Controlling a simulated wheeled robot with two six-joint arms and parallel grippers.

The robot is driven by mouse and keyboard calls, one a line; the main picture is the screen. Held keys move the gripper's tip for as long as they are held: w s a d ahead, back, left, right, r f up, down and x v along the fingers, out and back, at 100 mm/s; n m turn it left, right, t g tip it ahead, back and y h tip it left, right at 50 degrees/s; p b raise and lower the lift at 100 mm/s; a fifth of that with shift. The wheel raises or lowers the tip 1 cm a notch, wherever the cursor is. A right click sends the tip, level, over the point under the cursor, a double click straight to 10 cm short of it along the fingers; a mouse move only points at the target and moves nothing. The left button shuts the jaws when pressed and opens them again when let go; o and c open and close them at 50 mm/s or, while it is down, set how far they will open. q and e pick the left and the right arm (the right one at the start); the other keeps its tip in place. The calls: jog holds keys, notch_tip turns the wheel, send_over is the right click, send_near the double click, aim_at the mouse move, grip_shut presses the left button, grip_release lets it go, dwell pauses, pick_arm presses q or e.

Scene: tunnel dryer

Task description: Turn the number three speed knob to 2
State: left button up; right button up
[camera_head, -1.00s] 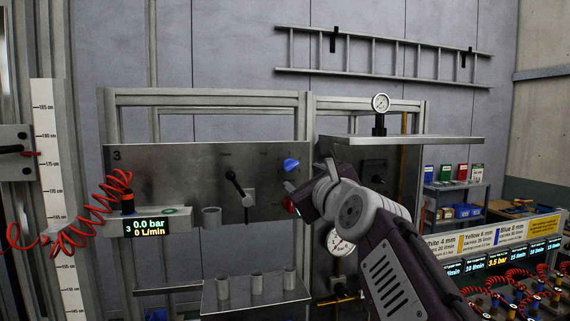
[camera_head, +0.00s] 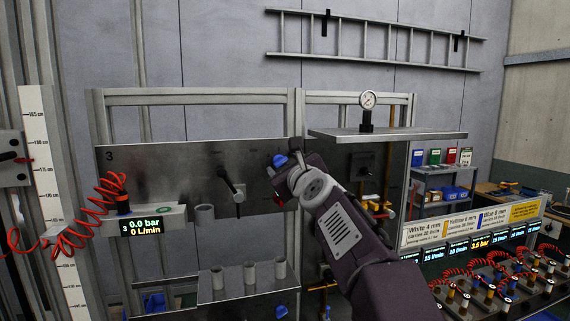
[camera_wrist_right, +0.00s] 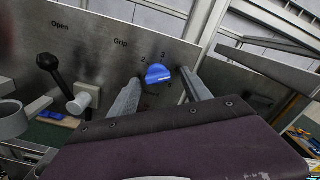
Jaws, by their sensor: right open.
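The blue speed knob (camera_head: 280,160) is on the upper right of the grey steel panel (camera_head: 160,171) marked 3. In the right wrist view the knob (camera_wrist_right: 157,74) shows with the numbers 2 and 3 above it; the lower marks are partly hidden. I cannot tell which number it points to. My right gripper (camera_wrist_right: 159,82) is open, with one finger on each side of the knob. I cannot tell whether they touch it. In the head view my right gripper (camera_head: 284,170) partly covers the knob. My left gripper is not in view.
A black lever (camera_head: 231,184) and a grey cup holder (camera_head: 204,214) are left of the knob. A red part (camera_head: 278,203) is just below my gripper. A metal shelf (camera_head: 388,135) with a gauge (camera_head: 367,100) juts out to the right. Three cups stand on the lower shelf (camera_head: 249,294).

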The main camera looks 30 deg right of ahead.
jog(key=shift+s+a, duration=0.1)
jog(key=shift+s, duration=0.05)
jog(key=shift+w+f, duration=0.1)
jog(key=shift+w, duration=0.3)
jog(key=c, duration=0.8)
grip_shut()
